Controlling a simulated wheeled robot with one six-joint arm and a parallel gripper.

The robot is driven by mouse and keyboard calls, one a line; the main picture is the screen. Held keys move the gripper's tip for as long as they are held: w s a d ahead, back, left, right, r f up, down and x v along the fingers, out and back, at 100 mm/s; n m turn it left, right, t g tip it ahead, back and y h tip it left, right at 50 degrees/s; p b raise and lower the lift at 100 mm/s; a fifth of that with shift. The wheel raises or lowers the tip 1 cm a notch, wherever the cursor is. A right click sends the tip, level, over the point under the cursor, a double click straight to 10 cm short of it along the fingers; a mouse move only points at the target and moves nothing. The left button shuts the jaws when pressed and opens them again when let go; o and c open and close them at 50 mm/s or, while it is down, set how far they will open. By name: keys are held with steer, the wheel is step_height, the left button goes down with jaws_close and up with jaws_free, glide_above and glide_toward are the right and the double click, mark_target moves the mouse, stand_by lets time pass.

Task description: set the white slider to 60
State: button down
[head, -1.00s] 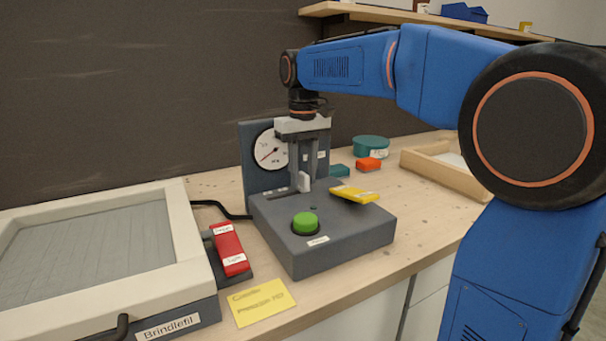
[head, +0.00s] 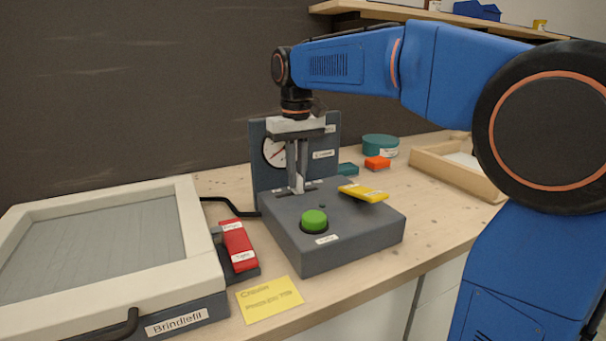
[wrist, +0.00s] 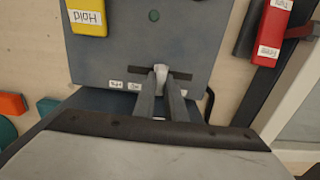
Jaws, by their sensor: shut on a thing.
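The white slider (head: 299,183) sits in a dark slot (head: 281,191) near the back of the grey control box (head: 345,238). My gripper (head: 297,188) points down from above, its two fingers shut on the slider. In the wrist view the white slider (wrist: 160,72) shows between the fingertips (wrist: 160,82), near the middle of the slot (wrist: 184,76). Slot shows on both sides of it. Scale marks and a reading cannot be made out.
The box also carries a green button (head: 314,220), a yellow paddle (head: 363,192) and an upright panel with a round dial (head: 272,151), partly hidden by my gripper. A red rocker (head: 238,246) and a pale-framed unit (head: 190,230) stand left. A yellow note (head: 269,299) lies in front.

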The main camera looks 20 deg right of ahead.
steer(key=c, duration=1.8)
jaws_free()
steer(key=shift+r, duration=0.15)
step_height(320, 180, up, 17)
steer(key=shift+s, duration=0.1)
